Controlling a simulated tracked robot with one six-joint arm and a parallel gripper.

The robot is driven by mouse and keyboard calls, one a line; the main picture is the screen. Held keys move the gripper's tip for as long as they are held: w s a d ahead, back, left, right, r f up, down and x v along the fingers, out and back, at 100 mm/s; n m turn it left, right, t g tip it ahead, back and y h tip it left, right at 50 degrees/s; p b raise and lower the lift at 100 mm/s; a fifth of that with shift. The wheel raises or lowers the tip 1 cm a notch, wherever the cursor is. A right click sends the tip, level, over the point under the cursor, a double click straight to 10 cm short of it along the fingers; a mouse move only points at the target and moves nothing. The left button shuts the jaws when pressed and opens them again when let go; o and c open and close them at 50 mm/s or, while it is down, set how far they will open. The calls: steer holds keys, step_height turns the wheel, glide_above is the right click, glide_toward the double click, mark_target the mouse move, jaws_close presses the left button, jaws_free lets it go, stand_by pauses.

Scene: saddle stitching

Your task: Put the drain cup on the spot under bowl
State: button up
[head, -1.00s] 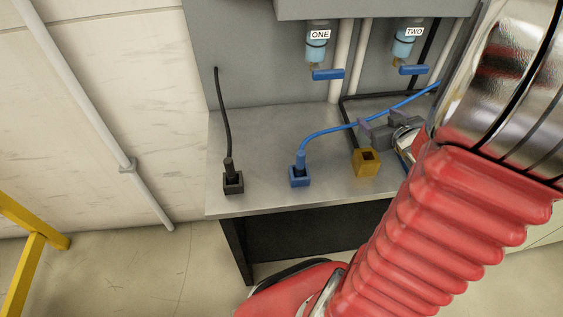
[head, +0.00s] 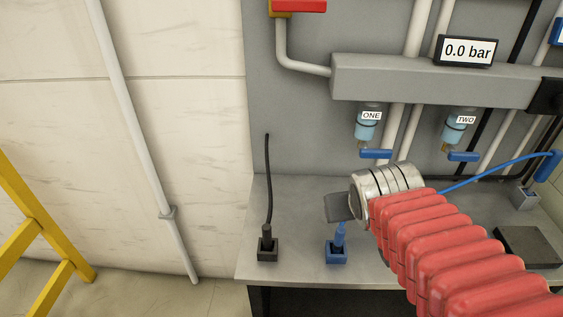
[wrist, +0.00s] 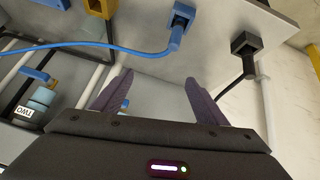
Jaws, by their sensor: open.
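I cannot pick out a drain cup for certain in either view. Two clear blue bowls hang under the grey manifold in the head view: bowl ONE (head: 366,128) and bowl TWO (head: 457,130), each with a blue lever below. Bowl TWO also shows upside down at the left of the wrist view (wrist: 43,97). My gripper (head: 340,206) is over the bench, below bowl ONE and close to the blue socket. In the wrist view its two dark fingers (wrist: 160,95) stand apart with nothing between them. My arm hides part of the bench.
The metal bench (head: 300,215) carries a black socket (head: 267,250), a blue socket (head: 336,252) and a dark flat pad (head: 530,246). A yellow socket (wrist: 101,7) shows in the wrist view. A blue hose (head: 490,175) crosses behind my arm. A yellow rail (head: 30,215) stands left.

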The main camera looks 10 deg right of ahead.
steer(key=s+a+n+g+y, duration=0.1)
steer(key=s+a+y, duration=0.1)
steer(key=s+a, duration=0.5)
steer(key=a, duration=0.3)
steer(key=shift+r+y, duration=0.3)
steer(key=shift+y, duration=0.1)
steer(key=shift+o, duration=0.5)
steer(key=shift+w, duration=0.15)
